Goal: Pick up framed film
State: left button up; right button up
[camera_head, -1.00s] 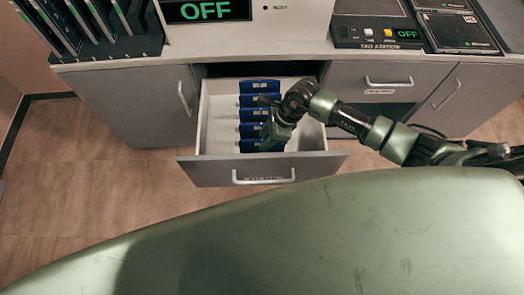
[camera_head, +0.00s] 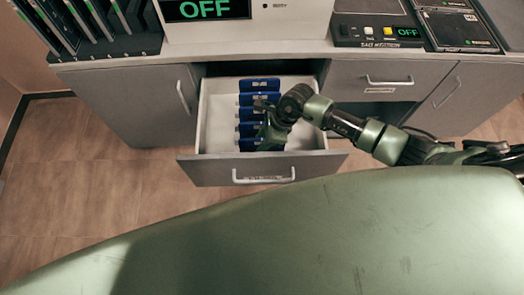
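Several blue flat pieces (camera_head: 259,84) stand in a row inside the open drawer (camera_head: 212,120). I cannot tell whether these are the framed film. My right gripper (camera_head: 265,138) reaches into the drawer from the right, over the front pieces of the row. It hides part of them. Its fingers are dark and small here, so I cannot tell whether they are open, shut or touching a piece. My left gripper is not in view.
Dark upright panels stand in a rack (camera_head: 120,50) at the upper left of the counter (camera_head: 290,50). A display (camera_head: 206,10) reads OFF, as does a small station (camera_head: 377,32) at the right. The drawer's right part is bare.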

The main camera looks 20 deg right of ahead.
grip_shut()
dwell(1.5)
